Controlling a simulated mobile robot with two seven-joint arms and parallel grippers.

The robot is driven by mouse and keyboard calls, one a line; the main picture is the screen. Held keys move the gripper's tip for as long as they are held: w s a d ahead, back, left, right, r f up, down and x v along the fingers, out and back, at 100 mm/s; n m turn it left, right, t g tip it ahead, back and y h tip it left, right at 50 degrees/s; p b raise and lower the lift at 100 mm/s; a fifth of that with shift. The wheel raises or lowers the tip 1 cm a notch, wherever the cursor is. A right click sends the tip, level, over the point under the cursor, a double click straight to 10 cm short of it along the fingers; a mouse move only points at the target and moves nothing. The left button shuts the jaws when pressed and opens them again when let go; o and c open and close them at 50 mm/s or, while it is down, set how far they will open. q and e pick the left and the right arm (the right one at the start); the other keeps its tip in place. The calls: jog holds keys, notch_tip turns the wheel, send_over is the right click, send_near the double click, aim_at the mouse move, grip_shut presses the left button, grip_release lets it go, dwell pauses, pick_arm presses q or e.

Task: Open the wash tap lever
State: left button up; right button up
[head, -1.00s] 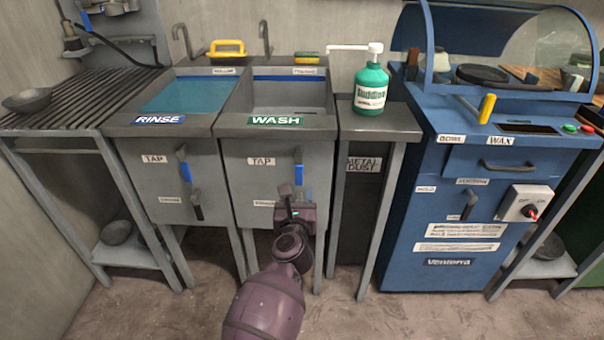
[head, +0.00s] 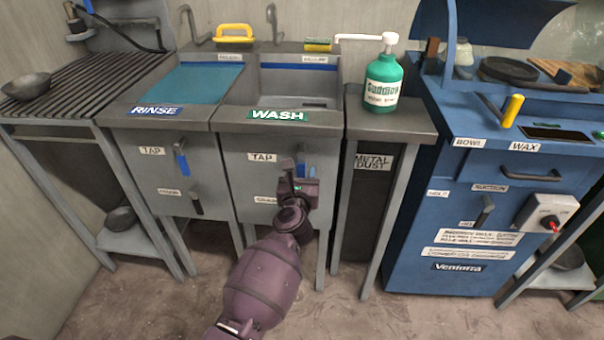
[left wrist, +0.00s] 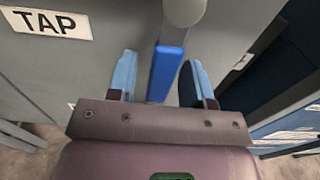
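The wash tap lever (head: 309,166) has a blue grip and hangs on the grey front panel below the WASH label (head: 278,115), right of a TAP label (head: 262,157). My left gripper (head: 300,178) is in front of it and partly hides it. In the left wrist view, the blue lever (left wrist: 166,72) points down from its grey pivot, between the two light blue fingers of my left gripper (left wrist: 158,80). The fingers are apart, with a gap on each side of the lever. My right gripper is not in view.
The rinse tap lever (head: 181,158) hangs on the panel to the left. A narrow METAL DUST stand (head: 420,122) with a green soap bottle (head: 382,80) is on the right, beside a blue wax machine (head: 425,215). A slatted rack (head: 75,95) is at the left.

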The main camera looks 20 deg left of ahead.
pick_arm(q)
grip_shut()
